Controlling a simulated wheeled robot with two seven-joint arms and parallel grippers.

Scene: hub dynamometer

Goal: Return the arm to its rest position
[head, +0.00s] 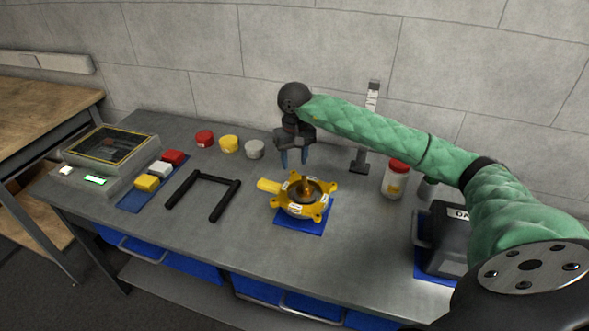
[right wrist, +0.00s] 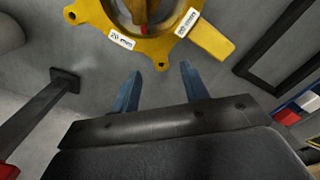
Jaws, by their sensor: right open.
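My right arm, in a green padded sleeve, reaches in from the right in the head view. My right gripper (head: 294,160) is open and empty, with its blue fingers pointing down behind the yellow hub fixture (head: 291,207). In the right wrist view the two blue fingertips (right wrist: 160,80) are apart with only grey table between them. The yellow fixture (right wrist: 93,12) lies just beyond them and does not touch them. In the head view the fixture sits on a blue mat (head: 290,226) with a brown part in its middle. My left gripper is not seen.
An upright scale stand (head: 361,160) and a red-capped jar (head: 394,182) stand right of the gripper. A dark box (head: 447,240) is at the right. Red, yellow and grey round containers (head: 228,144), a black U-shaped frame (head: 180,188) and a glass-topped case (head: 100,170) are left.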

